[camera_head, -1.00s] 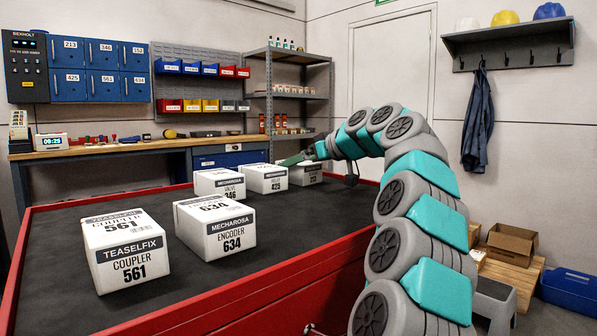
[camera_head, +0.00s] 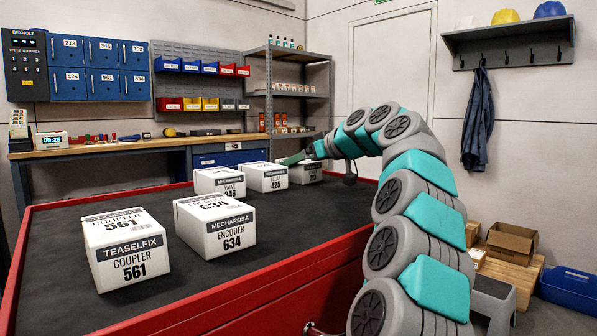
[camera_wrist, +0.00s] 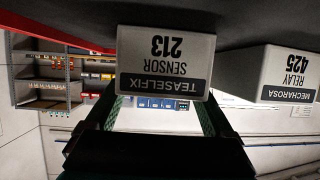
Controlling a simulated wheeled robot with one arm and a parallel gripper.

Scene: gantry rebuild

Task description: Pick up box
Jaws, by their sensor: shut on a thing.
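My gripper (camera_head: 296,158) is at the far right end of the black-topped red table. It is shut on a white box labelled Teaselfix Sensor 213 (camera_head: 306,174). In the upside-down wrist view, this sensor box (camera_wrist: 165,62) fills the space between my two green fingers (camera_wrist: 160,103). Its label faces the wrist camera. I cannot tell whether its base touches the table. To its left stand a relay 425 box (camera_head: 265,179) and a valve 346 box (camera_head: 219,183). Nearer are an encoder 634 box (camera_head: 215,228) and a coupler 561 box (camera_head: 127,250).
The red table rim (camera_head: 262,285) runs along the near right side. The relay box stands close beside the held box in the wrist view (camera_wrist: 287,75). A workbench (camera_head: 130,148) and a grey shelf (camera_head: 290,96) stand behind. The table's near right is clear.

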